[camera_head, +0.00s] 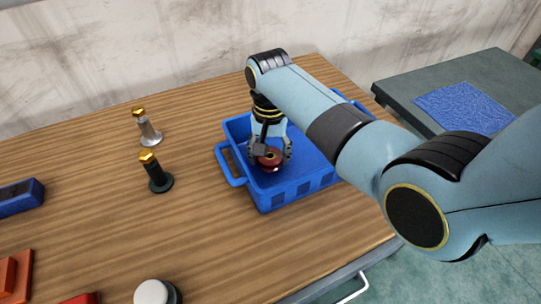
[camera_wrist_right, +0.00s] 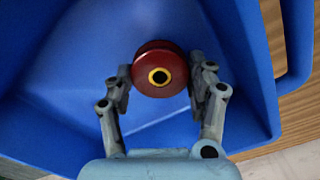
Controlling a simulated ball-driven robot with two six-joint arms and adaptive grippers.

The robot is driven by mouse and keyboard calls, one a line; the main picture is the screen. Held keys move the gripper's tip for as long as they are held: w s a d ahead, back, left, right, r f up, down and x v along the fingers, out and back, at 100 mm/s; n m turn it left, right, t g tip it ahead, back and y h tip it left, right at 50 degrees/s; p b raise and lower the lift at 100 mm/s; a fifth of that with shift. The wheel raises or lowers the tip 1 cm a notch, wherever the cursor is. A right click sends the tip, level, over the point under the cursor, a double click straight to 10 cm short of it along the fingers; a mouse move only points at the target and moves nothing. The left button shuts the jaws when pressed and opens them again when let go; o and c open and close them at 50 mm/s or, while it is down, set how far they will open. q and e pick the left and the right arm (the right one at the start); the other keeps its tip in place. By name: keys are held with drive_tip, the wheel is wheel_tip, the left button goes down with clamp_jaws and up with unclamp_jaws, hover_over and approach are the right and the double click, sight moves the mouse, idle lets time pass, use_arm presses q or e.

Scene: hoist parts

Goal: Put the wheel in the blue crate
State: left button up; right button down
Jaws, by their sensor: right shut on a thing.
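A blue crate (camera_head: 266,203) with side handles stands on the wooden table, right of the middle in the head view. Its blue inside also fills most of the right wrist view (camera_wrist_right: 85,50). My right gripper (camera_head: 270,158) reaches down into the crate opening. It is shut on a dark red wheel (camera_wrist_right: 159,69) with a yellow ring around its hub; the wheel also shows in the head view (camera_head: 270,160). The wheel sits between the two fingers, inside the crate walls. Whether it touches the crate floor I cannot tell. My left gripper is not in view.
Two gold-topped posts, one silver (camera_head: 150,132) and one black (camera_head: 158,178), stand left of the crate. A blue block (camera_head: 20,198), an orange part (camera_head: 12,276) and a white-topped part (camera_head: 152,292) lie further left and front. A grey table with a blue mat (camera_head: 464,106) stands at right.

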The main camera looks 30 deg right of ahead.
sight(270, 156)
drive_tip(key=shift+f, duration=0.7)
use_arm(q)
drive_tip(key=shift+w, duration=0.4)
use_arm(e)
drive_tip(key=shift+f, duration=0.15)
drive_tip(key=shift+c, duration=2.1)
unclamp_jaws()
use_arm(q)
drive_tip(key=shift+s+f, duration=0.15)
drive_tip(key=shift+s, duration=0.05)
use_arm(e)
drive_tip(key=shift+r, duration=0.4)
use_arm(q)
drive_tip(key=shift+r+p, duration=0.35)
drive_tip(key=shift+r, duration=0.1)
use_arm(e)
wheel_tip(270, 156, up, 12)
drive_tip(key=shift+f, duration=0.25)
